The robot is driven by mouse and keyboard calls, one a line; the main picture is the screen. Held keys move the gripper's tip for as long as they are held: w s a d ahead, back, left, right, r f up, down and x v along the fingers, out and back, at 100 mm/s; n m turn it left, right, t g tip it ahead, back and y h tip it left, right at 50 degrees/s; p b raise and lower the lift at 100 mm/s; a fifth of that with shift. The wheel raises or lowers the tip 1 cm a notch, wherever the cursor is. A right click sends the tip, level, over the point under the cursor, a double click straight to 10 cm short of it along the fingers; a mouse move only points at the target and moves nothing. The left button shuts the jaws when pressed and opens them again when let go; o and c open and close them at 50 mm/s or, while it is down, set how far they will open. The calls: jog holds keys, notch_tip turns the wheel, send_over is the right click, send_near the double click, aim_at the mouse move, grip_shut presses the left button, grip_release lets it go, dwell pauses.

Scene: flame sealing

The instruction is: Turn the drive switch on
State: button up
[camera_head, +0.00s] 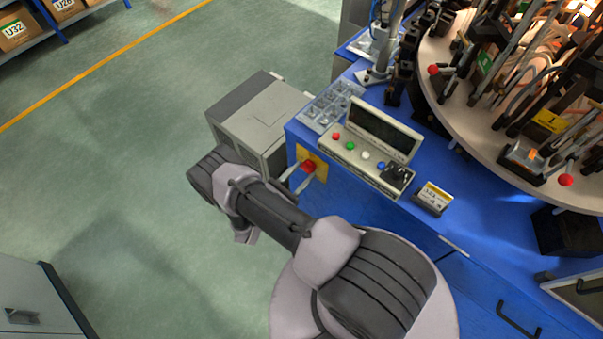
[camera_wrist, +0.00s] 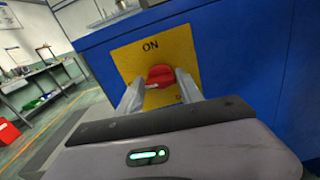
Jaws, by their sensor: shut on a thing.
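The drive switch is a red knob (camera_wrist: 160,75) on a yellow plate (camera_wrist: 150,50) marked "ON", fixed to the side of the blue machine cabinet. In the head view the red knob (camera_head: 308,166) shows on its yellow plate (camera_head: 318,159) at the cabinet's left end. My gripper (camera_wrist: 160,84) has its two fingers on either side of the red knob and is shut on it. In the head view my gripper (camera_head: 302,177) reaches the knob from the left. The lower part of the knob is partly hidden between the fingers in the wrist view.
A control panel (camera_head: 345,155) with coloured buttons and a dark screen stands on the blue cabinet (camera_head: 440,225). A grey box unit (camera_head: 250,120) stands on the floor behind my gripper. A round table (camera_head: 460,120) with several fixtures is at the right.

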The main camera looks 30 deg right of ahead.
jog(key=m+b, duration=0.1)
jog(key=m, duration=0.3)
jog(key=shift+s+f, duration=0.1)
jog(key=shift+f, duration=0.05)
jog(key=m+b, duration=0.1)
jog(key=m, duration=0.3)
jog(key=shift+s+m, duration=0.1)
jog(key=shift+m, duration=0.3)
jog(key=m, duration=0.4)
jog(key=shift+f, duration=0.1)
jog(key=shift+m+b, duration=0.4)
jog(key=shift+m, duration=1.6)
jog(key=o, duration=1.4)
